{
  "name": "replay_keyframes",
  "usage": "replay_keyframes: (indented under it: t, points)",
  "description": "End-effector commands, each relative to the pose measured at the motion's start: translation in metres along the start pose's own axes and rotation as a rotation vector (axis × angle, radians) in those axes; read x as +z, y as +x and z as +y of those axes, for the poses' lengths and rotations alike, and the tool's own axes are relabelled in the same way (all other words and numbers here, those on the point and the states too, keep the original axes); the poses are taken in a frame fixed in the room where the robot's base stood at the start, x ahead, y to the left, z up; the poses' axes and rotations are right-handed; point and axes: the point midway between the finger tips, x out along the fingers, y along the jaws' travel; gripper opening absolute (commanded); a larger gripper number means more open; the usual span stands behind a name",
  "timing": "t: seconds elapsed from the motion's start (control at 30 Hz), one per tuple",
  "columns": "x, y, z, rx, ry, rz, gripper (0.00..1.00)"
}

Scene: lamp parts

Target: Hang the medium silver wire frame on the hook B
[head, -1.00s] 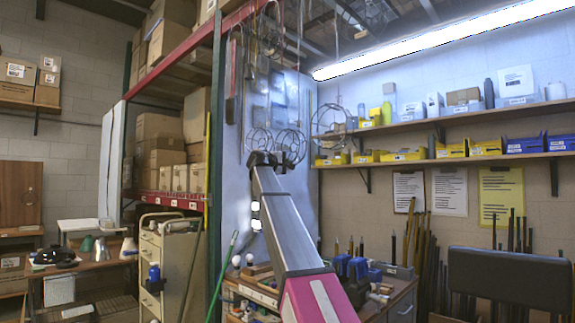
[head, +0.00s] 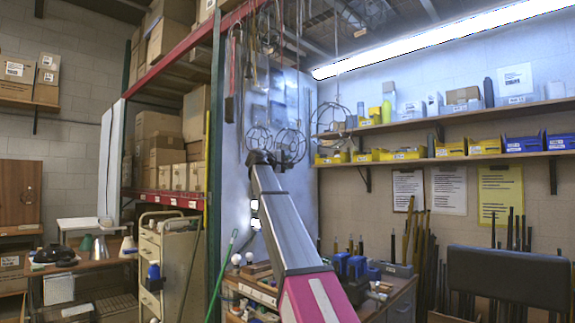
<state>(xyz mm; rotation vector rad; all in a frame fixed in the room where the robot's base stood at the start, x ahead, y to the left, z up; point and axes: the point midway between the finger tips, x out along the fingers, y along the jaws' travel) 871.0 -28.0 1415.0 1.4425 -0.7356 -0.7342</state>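Several round wire frames show near the back panel and overhead. One wire frame (head: 291,143) is right at my gripper's end, and a smaller-looking one (head: 259,138) is just left of it. Another wire frame (head: 331,119) hangs to the right on a long thin rod. My gripper (head: 264,157) is raised, small and dark at the far end of my arm. Its fingers are too small to make out, so I cannot tell whether it holds a frame. I cannot read any label that marks hook B.
A red shelf beam (head: 200,55) and green post (head: 217,120) stand left of my arm. Shelves with yellow bins (head: 403,154) line the right wall. A cluttered workbench (head: 400,300) is below, and a beige cart (head: 168,265) stands at left.

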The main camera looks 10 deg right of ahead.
Motion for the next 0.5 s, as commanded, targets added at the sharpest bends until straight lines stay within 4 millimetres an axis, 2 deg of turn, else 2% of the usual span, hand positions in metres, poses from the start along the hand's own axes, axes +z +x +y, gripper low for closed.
replay_keyframes:
  t: [0.17,0.5]
  points:
    - [0.001,-0.023,-0.001,0.000,0.000,0.001,0.35]
    - [0.001,-0.084,-0.001,0.001,0.000,0.001,0.35]
